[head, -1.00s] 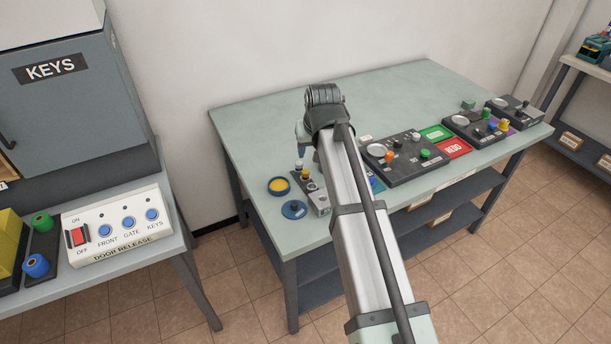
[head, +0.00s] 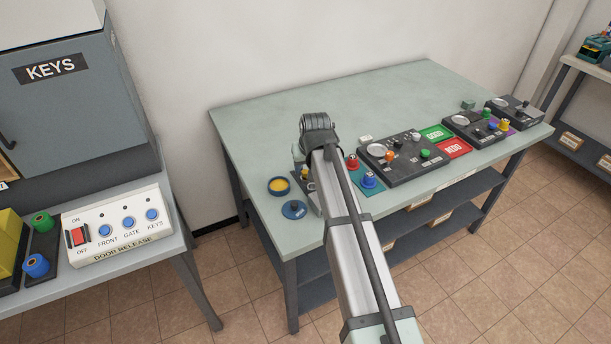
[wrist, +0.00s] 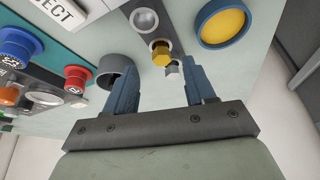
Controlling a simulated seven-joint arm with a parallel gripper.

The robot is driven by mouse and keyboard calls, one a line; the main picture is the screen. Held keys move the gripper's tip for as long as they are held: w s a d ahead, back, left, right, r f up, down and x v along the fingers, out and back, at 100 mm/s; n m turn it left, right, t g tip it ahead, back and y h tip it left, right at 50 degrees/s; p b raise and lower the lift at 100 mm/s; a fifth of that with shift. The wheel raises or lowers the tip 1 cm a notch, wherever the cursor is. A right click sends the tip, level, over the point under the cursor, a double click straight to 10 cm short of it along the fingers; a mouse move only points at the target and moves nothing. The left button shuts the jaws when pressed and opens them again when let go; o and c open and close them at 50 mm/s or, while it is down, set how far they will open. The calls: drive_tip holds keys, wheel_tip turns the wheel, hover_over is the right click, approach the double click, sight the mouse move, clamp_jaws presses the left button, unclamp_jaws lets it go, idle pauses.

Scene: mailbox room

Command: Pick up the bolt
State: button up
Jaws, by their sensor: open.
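A grey block holds a row of small parts: a silver ring (wrist: 145,20), a gold hex-headed piece (wrist: 161,54) and a silver hex-headed piece (wrist: 172,68). Both hex pieces look like bolts; I cannot tell which one is the bolt meant. The gold piece also shows in the head view (head: 304,174), at my arm's left edge. My gripper (wrist: 163,76) is open and empty, its blue fingers spread on either side of the silver piece in the wrist view. The fingers are apart from the parts; their height above the block is unclear. In the head view my arm mostly hides them.
A dark grey cup (wrist: 115,70) stands close beside the left finger. A red knob (head: 351,162), a blue knob (head: 368,180) and a dark control panel (head: 400,158) are to the right. The table's back (head: 270,110) is clear.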

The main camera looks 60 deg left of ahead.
sight(306, 172)
drive_tip(key=shift+x, duration=1.8)
drive_tip(key=shift+s, duration=0.15)
clamp_jaws()
